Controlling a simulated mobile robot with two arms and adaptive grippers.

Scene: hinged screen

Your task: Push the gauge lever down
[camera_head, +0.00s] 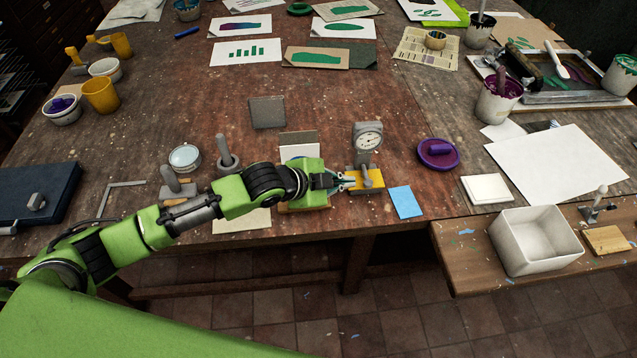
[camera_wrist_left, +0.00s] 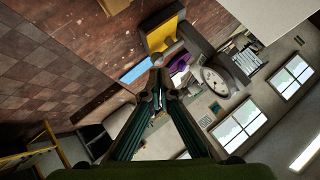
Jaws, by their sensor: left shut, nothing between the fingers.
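The gauge (camera_head: 368,141) stands near the table's front edge, with a round white dial on a grey body over a yellow base (camera_head: 372,180). In the left wrist view its dial (camera_wrist_left: 215,81) is right of the fingertips and a yellow surface (camera_wrist_left: 168,38) lies beyond them. My left gripper (camera_head: 350,182) is shut and empty, reaching in from the left at the gauge's base. I cannot tell whether it touches the gauge. In the wrist view its fingertips (camera_wrist_left: 159,76) meet. The lever cannot be made out clearly. My right gripper is not in view.
A blue card (camera_head: 405,202) lies right of the gauge, and a purple dish (camera_head: 438,154) sits behind it. A grey block (camera_head: 267,112) and a stand with a grey post (camera_head: 226,156) are to the left. A white bin (camera_head: 535,240) stands on the lower right bench.

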